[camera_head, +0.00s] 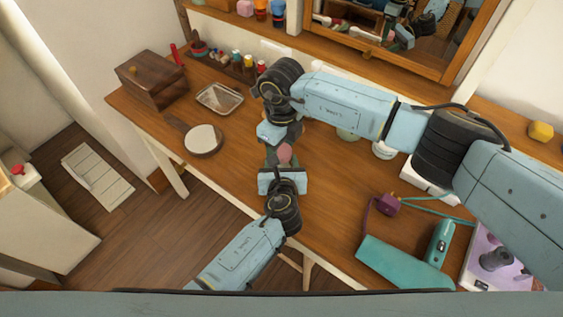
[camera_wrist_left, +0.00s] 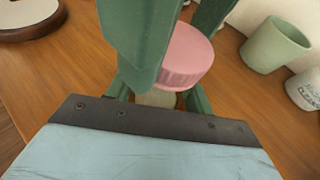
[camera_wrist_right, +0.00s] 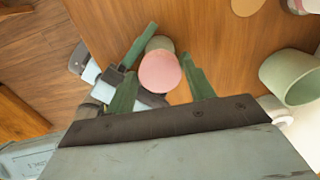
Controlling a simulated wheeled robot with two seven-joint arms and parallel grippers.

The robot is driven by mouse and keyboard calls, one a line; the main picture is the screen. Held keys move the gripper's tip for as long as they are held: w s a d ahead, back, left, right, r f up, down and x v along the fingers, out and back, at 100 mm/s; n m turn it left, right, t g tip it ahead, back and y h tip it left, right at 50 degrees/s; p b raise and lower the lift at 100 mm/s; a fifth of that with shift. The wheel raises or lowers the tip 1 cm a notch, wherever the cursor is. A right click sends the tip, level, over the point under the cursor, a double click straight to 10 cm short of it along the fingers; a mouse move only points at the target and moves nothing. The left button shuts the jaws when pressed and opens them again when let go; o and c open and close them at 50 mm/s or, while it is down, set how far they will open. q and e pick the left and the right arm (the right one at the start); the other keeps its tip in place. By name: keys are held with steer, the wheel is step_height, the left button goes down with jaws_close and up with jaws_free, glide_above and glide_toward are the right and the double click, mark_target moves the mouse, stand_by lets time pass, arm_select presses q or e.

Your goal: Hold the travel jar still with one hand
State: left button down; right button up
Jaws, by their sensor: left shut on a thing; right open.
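The travel jar has a pink lid (camera_head: 284,154) and a pale body. It stands over the wooden table, near its front edge. My left gripper (camera_head: 283,172) is shut on the jar's body, below the lid. In the left wrist view the lid (camera_wrist_left: 187,55) shows above the pale body (camera_wrist_left: 156,98), partly covered by green fingers. My right gripper (camera_head: 281,140) is open above the jar. In the right wrist view the lid (camera_wrist_right: 160,72) lies between its spread fingers, with a gap to the right finger. Whether the jar's base touches the table is hidden.
A round hand mirror (camera_head: 203,139), metal tray (camera_head: 219,97) and wooden box (camera_head: 150,78) stand left. A green cup (camera_wrist_left: 275,45) and a white jar (camera_wrist_left: 305,90) stand near the grippers. A teal hair dryer (camera_head: 400,262) lies at the right front. Bare tabletop surrounds the jar.

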steer(key=c, duration=0.8)
steer(key=o, duration=1.2)
step_height(320, 180, up, 12)
steer(key=shift+r, duration=0.1)
arm_select(q)
steer(key=c, duration=0.5)
jaws_free()
